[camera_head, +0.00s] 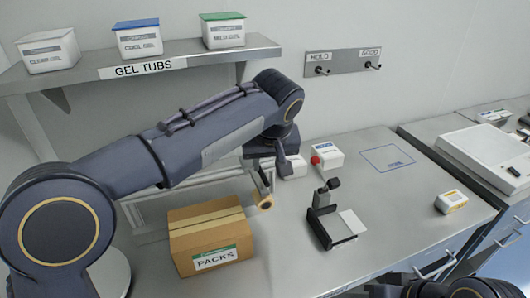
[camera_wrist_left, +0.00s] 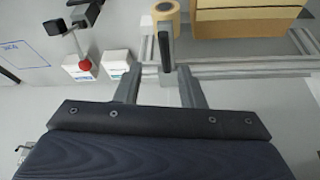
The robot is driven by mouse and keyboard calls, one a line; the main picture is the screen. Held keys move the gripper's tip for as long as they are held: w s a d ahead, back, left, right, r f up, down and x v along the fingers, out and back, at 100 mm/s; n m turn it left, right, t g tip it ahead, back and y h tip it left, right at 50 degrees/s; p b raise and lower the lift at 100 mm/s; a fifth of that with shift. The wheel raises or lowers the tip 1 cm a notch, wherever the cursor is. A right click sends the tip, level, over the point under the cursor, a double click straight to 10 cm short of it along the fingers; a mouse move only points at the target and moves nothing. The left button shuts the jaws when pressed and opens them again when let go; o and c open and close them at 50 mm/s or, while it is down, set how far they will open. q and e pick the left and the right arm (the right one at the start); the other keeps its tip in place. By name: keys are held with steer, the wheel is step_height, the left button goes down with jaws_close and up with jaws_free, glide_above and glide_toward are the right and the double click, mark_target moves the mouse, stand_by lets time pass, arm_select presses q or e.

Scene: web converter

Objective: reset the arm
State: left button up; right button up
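My left arm reaches in from the left in the camera_head view, over the bench. Its gripper (camera_head: 262,182) points down beside a tan roll (camera_head: 264,202), close to the right side of the cardboard box. In the left wrist view, the two fingers of my left gripper (camera_wrist_left: 160,85) are apart. The tan roll (camera_wrist_left: 165,13) and a dark upright bar (camera_wrist_left: 166,45) show beyond them. I cannot tell whether the fingers touch the bar. My right arm shows only as dark links at the bottom right; its gripper is out of view.
A cardboard box marked PACKS (camera_head: 210,228) stands below my left arm. A black stand (camera_head: 325,218) and small white boxes (camera_head: 328,155) are to its right. A wall shelf (camera_head: 150,65) with tubs hangs behind.

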arm_select(q)
steer(key=s+a+h, duration=0.1)
steer(key=s+a, duration=0.3)
steer(key=a, duration=0.3)
steer(key=s+a+f, duration=0.1)
steer(key=s+a, duration=0.2)
steer(key=a, duration=0.4)
steer(key=s+a+h, duration=0.1)
steer(key=s+a, duration=0.3)
steer(key=a, duration=0.3)
steer(key=s+a+f+h, duration=0.1)
steer(key=s+a+f, duration=0.1)
steer(key=s+f, duration=0.3)
steer(key=s+a+f+n+t+h, duration=0.1)
steer(key=s+a+f, duration=0.2)
steer(key=s, duration=0.8)
step_height(320, 180, down, 2)
steer(key=shift+s+a+f, duration=0.1)
steer(key=shift+s+a, duration=0.05)
steer(key=shift+s, duration=0.1)
